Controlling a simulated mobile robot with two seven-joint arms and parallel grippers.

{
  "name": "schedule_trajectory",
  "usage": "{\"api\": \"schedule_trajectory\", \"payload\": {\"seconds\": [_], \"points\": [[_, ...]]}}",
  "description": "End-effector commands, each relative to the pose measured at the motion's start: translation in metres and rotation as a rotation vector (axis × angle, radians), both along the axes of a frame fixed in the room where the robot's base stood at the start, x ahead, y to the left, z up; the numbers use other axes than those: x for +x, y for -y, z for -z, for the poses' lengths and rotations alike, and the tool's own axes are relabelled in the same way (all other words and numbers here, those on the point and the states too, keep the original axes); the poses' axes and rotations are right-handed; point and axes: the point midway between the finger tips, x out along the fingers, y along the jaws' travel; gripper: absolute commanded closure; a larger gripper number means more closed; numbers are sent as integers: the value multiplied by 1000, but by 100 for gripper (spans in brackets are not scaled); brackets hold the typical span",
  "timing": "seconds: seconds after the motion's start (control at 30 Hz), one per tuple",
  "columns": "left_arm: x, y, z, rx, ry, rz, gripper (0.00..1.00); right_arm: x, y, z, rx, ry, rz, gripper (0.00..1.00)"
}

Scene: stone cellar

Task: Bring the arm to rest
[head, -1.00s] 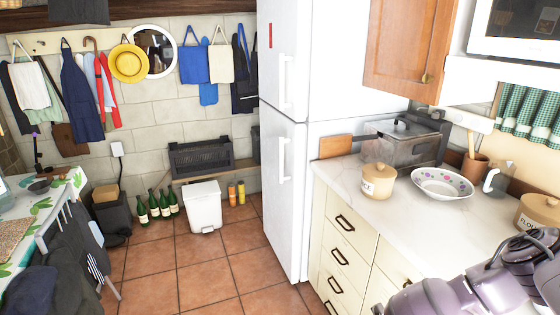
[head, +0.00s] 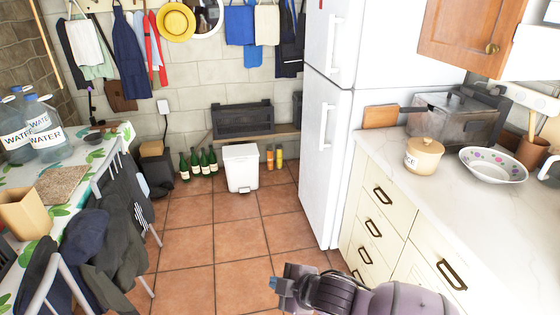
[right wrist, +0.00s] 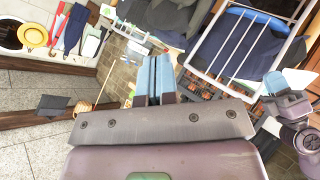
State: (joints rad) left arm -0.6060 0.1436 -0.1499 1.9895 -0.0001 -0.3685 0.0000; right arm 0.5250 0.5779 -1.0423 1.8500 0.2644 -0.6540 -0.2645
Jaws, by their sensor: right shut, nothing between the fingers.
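My right gripper (head: 276,284) shows at the bottom of the head view, above the tiled floor and left of the drawers. Its forearm comes in from the lower right. In the right wrist view its two blue fingers (right wrist: 155,76) are together with nothing between them. What looks like my left gripper (right wrist: 276,84) shows at the right of the right wrist view, with its jaws too unclear to read. My left arm does not show in the head view.
A counter (head: 445,190) with a canister (head: 423,157) and a bowl (head: 493,168) stands right. A fridge (head: 325,160) and white bin (head: 241,169) are beyond. A table (head: 95,160) with water bottles and a chair (head: 130,225) stand left. Floor (head: 205,230) between is open.

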Motion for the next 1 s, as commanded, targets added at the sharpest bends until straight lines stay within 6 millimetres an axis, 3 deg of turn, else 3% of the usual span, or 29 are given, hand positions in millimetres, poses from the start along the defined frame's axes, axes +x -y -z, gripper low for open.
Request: {"api": "schedule_trajectory", "payload": {"seconds": [0.17,0.3,0.47,0.63,0.77,0.9,1.0], "points": [[1,0,0,0,1,0,100,5,7,-30,316,-31,188,100],[2,0,-1,-1,4,1,100,9,36,-41,494,-40,340,100],[4,1,-2,0,7,2,100,5,86,-35,624,-37,521,100],[5,1,-3,-1,9,3,100,-15,151,-11,674,-32,723,100],[5,1,-3,-1,9,3,100,-45,202,19,664,-53,886,100],[5,1,-3,-1,9,2,100,-92,248,55,640,-102,1051,100],[5,1,-3,-1,9,2,100,-128,268,78,616,-147,1139,100]]}}
